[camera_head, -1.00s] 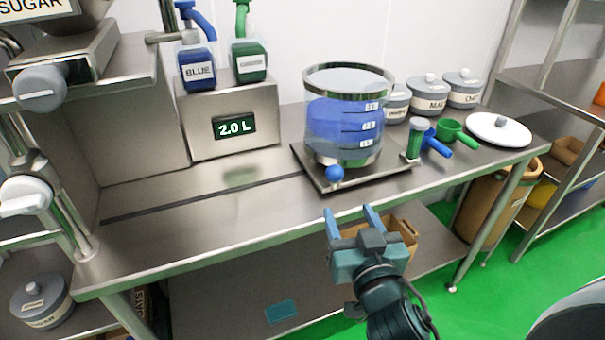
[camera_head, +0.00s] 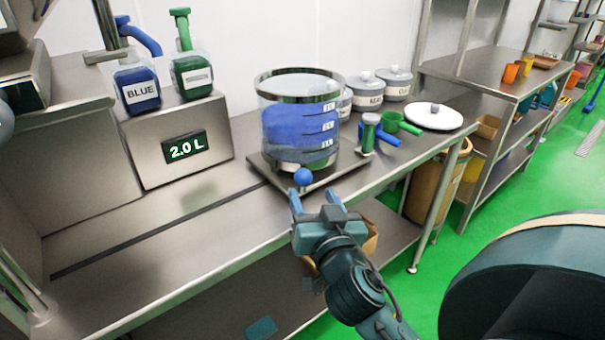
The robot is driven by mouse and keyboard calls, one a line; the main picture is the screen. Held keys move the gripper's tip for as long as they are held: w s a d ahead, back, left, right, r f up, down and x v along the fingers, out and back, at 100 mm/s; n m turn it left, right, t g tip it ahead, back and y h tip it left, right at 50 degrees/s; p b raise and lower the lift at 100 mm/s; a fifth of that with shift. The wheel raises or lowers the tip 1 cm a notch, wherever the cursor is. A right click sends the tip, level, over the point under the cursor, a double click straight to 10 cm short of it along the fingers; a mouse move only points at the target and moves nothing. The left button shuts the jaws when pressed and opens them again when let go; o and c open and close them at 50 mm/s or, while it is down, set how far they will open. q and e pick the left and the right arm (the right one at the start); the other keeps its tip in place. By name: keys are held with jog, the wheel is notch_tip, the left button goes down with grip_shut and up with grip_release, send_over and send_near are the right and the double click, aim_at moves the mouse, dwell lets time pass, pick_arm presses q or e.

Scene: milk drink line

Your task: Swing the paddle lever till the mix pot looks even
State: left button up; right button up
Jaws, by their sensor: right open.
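The mix pot (camera_head: 300,120) is a clear cylinder with a steel rim and level marks, standing on a square steel base on the bench. It holds blue liquid, with a paler layer below it. A blue ball knob (camera_head: 303,176), apparently the paddle lever's end, sits at the front of the base. My right gripper (camera_head: 311,198) is open and empty. Its blue fingers point at the bench's front edge, just below the knob in the picture; I cannot tell whether they touch anything. My left gripper is not in view.
A steel box with a display reading 2.0 L (camera_head: 184,147) carries a BLUE bottle (camera_head: 138,90) and a green bottle (camera_head: 191,75). Lidded jars (camera_head: 394,83), blue and green scoops (camera_head: 402,124) and a white lid (camera_head: 434,116) stand right of the pot. The bench's left front (camera_head: 160,250) is clear.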

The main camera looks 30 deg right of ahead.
aim_at(306, 183)
jog(key=p+x, duration=0.1)
jog(key=x, duration=0.6)
jog(key=shift+w, duration=0.3)
jog(key=shift+c, duration=0.3)
grip_shut()
